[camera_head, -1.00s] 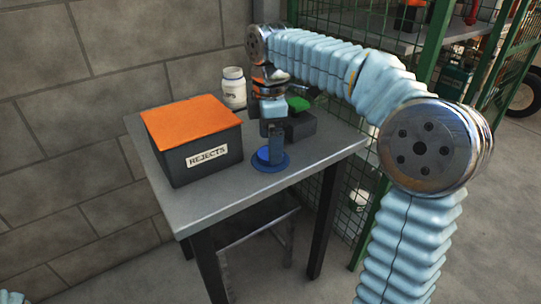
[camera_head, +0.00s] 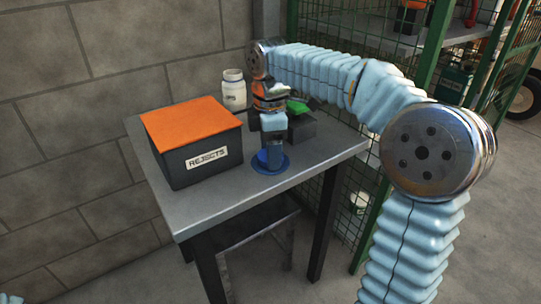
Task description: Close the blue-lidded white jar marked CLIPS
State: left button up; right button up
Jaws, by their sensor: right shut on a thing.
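The white jar (camera_head: 233,91) stands upright at the back of the table, behind the orange-topped box. Its top shows no blue lid; its dark label is too small to read fully. The blue lid (camera_head: 283,166) is a round disc low at the table's front, right of the box. My right gripper (camera_head: 273,159) points down over the lid and is shut on it; the fingers hide part of it. I cannot tell whether the lid touches the table.
A dark box marked REJECTS with an orange top (camera_head: 190,120) fills the left of the grey table (camera_head: 205,203). A dark box with a green item (camera_head: 299,106) stands close behind my right gripper. A green mesh fence (camera_head: 350,200) runs along the right.

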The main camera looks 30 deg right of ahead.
jog(key=shift+r, duration=0.4)
notch_tip(320, 180, up, 3)
jog(key=shift+w+f+p, duration=0.1)
jog(key=shift+f+p, duration=0.05)
jog(key=shift+p, duration=0.3)
jog(key=s+a+r, duration=0.6)
jog(key=s+r, duration=0.3)
jog(key=s, duration=0.3)
jog(key=shift+s+r, duration=0.25)
jog(key=shift+s, duration=0.1)
jog(key=shift+a, duration=0.1)
